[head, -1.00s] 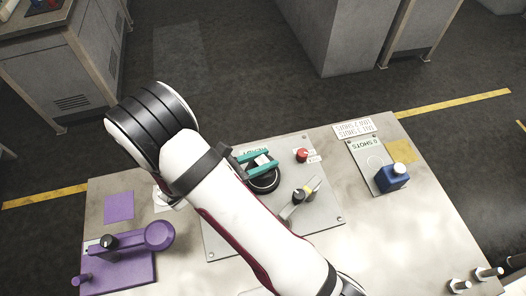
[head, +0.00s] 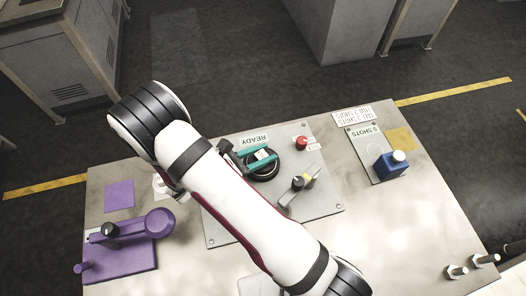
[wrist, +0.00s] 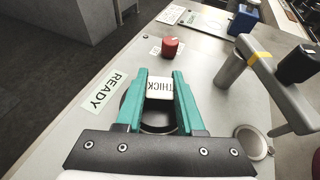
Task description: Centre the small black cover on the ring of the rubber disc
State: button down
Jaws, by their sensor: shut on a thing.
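My gripper (wrist: 163,84) has teal fingers and is shut on a small piece with a white top marked THICK (wrist: 160,88), which I take to be the small black cover; its dark sides are mostly hidden by the fingers. In the head view my gripper (head: 260,157) and the white top are over the black round rubber disc (head: 266,176). The disc (wrist: 158,122) also shows between and below the fingers in the wrist view. The ring is largely hidden, and I cannot tell whether the cover touches it or is centred.
The disc is on a grey plate (head: 225,235) with a READY label (head: 252,138), a red knob (head: 301,142) and a yellow-marked lever (head: 306,180) close by. A blue block (head: 391,167) stands right, a purple fixture (head: 125,255) left.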

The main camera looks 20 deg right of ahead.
jog(key=shift+f, duration=0.4)
jog(key=shift+c, duration=2.2)
grip_release()
jog(key=shift+a, duration=0.1)
jog(key=v, duration=1.5)
jog(key=shift+s+a+r, duration=0.15)
jog(key=shift+s+a, duration=0.05)
jog(key=shift+a, duration=0.1)
